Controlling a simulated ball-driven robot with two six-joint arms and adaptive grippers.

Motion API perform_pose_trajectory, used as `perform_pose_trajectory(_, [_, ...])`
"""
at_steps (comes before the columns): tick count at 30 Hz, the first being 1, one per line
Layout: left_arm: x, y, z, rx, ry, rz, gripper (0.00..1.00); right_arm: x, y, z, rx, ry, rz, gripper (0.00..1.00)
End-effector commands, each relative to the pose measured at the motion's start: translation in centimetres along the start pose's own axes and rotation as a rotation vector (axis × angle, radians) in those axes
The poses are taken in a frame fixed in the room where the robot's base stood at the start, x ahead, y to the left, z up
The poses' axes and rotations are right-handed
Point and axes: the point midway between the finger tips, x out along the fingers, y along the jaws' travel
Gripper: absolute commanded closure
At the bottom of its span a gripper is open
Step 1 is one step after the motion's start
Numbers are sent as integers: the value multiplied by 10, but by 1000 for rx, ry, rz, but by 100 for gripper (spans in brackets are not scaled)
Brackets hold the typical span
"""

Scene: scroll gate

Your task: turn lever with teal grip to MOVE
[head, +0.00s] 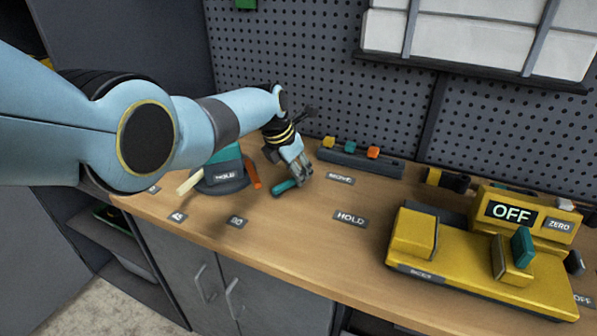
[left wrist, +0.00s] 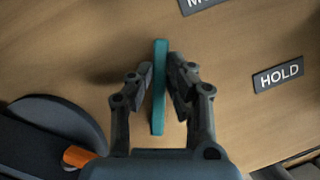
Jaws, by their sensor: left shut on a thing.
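My left gripper (head: 297,178) is at the middle of the bench, shut on a teal bar-shaped grip (head: 284,188). In the left wrist view the teal grip (left wrist: 159,90) stands lengthwise between the two fingers (left wrist: 161,88). I cannot tell what the grip is joined to. A MOVE label (head: 340,178) lies to the right of the gripper, and a HOLD label (head: 350,219) lies nearer the front; HOLD also shows in the left wrist view (left wrist: 278,76). My right gripper is out of view.
A dark round base (head: 222,179) with an orange piece (head: 251,172) stands left of the gripper, partly behind my arm. A yellow device (head: 470,262) reading OFF, with another teal handle (head: 522,247), stands at right. A dark rail (head: 360,162) with coloured blocks lies behind.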

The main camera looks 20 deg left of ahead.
Motion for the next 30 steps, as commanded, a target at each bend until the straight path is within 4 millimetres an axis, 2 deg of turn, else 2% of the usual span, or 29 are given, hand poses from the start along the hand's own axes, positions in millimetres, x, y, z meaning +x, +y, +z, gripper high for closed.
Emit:
perform_pose_trajectory(1, [0, 0, -1, -3, 0, 0, 80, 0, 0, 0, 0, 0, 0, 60])
perform_pose_trajectory(5, [0, 0, 0, -2, 0, 1, 63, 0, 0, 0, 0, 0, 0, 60])
perform_pose_trajectory(6, [0, 0, 0, -2, 0, 1, 62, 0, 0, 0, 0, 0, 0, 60])
perform_pose_trajectory(17, [-3, 1, 1, 0, -3, 1, 62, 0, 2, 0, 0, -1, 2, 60])
perform_pose_trajectory(23, [-21, 1, 0, -1, -4, 2, 62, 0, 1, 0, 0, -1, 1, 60])
perform_pose_trajectory(30, [-61, 1, 0, 0, -3, 3, 62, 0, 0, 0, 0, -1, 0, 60])
